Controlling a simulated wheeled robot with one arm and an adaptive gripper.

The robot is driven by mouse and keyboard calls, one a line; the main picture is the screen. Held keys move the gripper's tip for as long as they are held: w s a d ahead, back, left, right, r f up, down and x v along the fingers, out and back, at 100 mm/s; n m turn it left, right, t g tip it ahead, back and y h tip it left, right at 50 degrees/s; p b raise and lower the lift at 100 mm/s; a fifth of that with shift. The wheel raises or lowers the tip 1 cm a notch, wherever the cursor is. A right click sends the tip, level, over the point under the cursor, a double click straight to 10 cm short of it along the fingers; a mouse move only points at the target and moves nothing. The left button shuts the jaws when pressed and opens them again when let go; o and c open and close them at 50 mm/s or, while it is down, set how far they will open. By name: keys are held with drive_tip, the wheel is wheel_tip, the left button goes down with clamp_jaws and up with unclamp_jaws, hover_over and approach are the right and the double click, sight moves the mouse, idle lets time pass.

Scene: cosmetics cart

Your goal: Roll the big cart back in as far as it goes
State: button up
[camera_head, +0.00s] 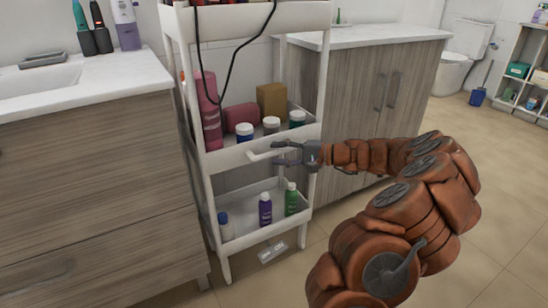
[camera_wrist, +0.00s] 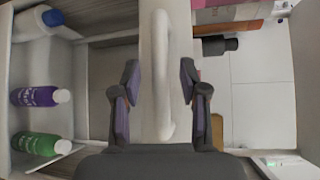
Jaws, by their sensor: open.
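The big cart (camera_head: 222,160) is a white shelf cart standing in the gap between two wood-front cabinets. Its front appears to stick out past the right cabinet. A white bar handle (camera_head: 262,155) is on the front of its middle shelf. My gripper (camera_head: 284,153) is at the handle from the right, its jaws open. In the wrist view the handle (camera_wrist: 162,60) runs between the two open fingers (camera_wrist: 160,88), with gaps showing on both sides. I cannot tell whether any part touches it. The cart's rear is hidden.
The left cabinet (camera_head: 95,190) with a sink and the right cabinet (camera_head: 365,90) flank the cart closely. Bottles and jars stand on the shelves, including a pink bottle (camera_head: 207,110) and a purple bottle (camera_head: 265,210). A dark cable (camera_head: 233,65) hangs at the top. Tile floor (camera_head: 500,200) is open at right.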

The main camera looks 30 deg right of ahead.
drive_tip(key=shift+x, duration=0.95)
clamp_jaws()
